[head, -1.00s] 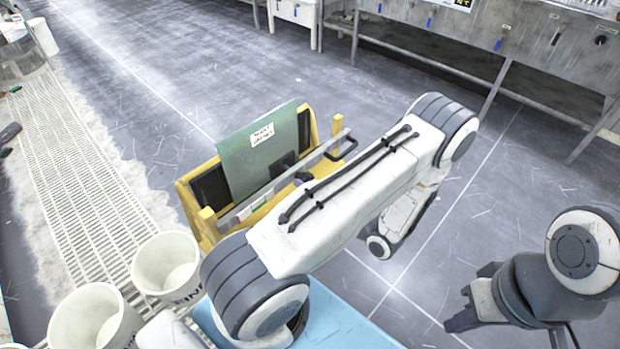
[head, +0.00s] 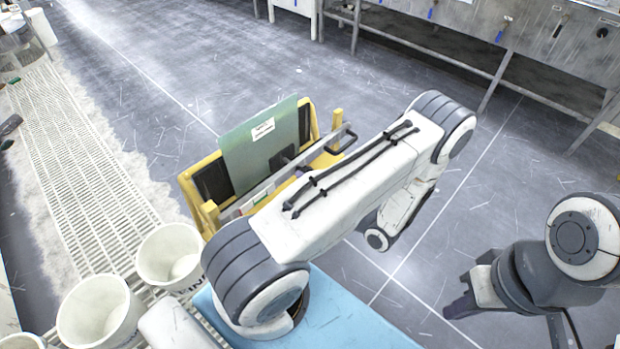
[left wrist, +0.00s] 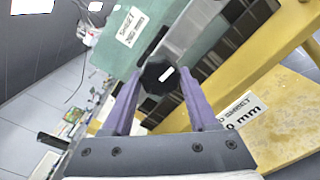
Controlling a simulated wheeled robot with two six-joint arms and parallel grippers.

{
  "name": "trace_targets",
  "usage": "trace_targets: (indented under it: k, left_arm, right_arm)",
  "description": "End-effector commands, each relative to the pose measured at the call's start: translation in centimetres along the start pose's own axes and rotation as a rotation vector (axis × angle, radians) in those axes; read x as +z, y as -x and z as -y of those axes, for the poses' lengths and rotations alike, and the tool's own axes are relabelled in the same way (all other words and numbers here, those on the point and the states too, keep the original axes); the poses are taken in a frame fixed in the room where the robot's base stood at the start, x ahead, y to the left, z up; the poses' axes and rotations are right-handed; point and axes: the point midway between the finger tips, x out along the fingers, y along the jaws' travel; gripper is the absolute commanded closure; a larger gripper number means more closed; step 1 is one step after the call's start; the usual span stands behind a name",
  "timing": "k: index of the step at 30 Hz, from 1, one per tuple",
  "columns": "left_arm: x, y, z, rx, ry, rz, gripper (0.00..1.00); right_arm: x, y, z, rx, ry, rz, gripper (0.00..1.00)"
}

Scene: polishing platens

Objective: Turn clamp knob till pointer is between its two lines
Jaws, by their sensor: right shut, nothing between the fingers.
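The black clamp knob (left wrist: 158,76) with a white pointer mark on its face shows in the left wrist view, in front of a grey metal bar. The pointer slants; I cannot make out its two lines. My left gripper (left wrist: 160,82) has its purple fingers apart, one on each side of the knob; I cannot tell if they touch it. In the head view my own arm mostly hides that gripper. A green sheet (head: 258,140) with a white label stands in the yellow frame (head: 211,217). My right gripper (head: 450,310) is shut and empty, out over the floor at the right.
A blue surface (head: 345,318) lies below my left arm. A metal bench (head: 470,45) runs along the back right. The floor between is clear.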

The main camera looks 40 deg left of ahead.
Motion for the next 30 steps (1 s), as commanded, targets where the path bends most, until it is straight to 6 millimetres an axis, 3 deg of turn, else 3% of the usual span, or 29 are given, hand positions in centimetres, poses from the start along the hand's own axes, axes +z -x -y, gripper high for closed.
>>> trace_targets:
  k: [1,2,3,14,30]
  left_arm:
    - [0.0,0.0,0.0,-0.001,0.0,0.0,0.26]
    - [0.0,0.0,0.0,-0.001,0.001,0.0,0.14]
    - [0.0,0.0,0.0,-0.001,0.001,0.0,0.11]
    - [0.1,0.5,0.1,-0.002,0.001,0.002,0.11]
    - [0.1,9.6,0.1,-0.004,0.003,0.002,0.11]
  right_arm:
    - [0.0,0.0,0.0,0.0,0.0,0.0,1.0]
    - [0.0,0.0,0.0,0.0,0.0,0.0,1.0]
    - [0.0,0.0,0.0,0.0,0.0,0.0,1.0]
    - [0.0,0.0,0.0,0.0,0.0,0.0,1.0]
    - [0.0,-0.2,0.0,0.0,0.0,0.0,1.0]
